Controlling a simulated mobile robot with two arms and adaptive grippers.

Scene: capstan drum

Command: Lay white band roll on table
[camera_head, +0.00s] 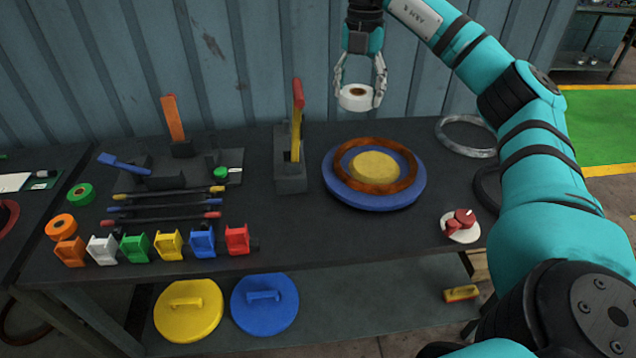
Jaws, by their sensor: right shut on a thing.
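A white band roll (356,99) with a brown core hangs in the air above the back of the dark table (300,235). My right gripper (359,92) is shut on the roll, one finger on each side of it. The roll is held level, clear of the table, against the blue corrugated wall. Below it on the table lies a blue disc (412,190) with a brown ring and a yellow centre. My left gripper is not in view.
A grey stand (288,172) with a red and yellow lever rises left of the disc. Green (80,194) and orange (61,227) rolls lie at the left. Coloured clips line the front edge. A grey ring (466,135) lies at the right. Bare table shows left of the disc's front.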

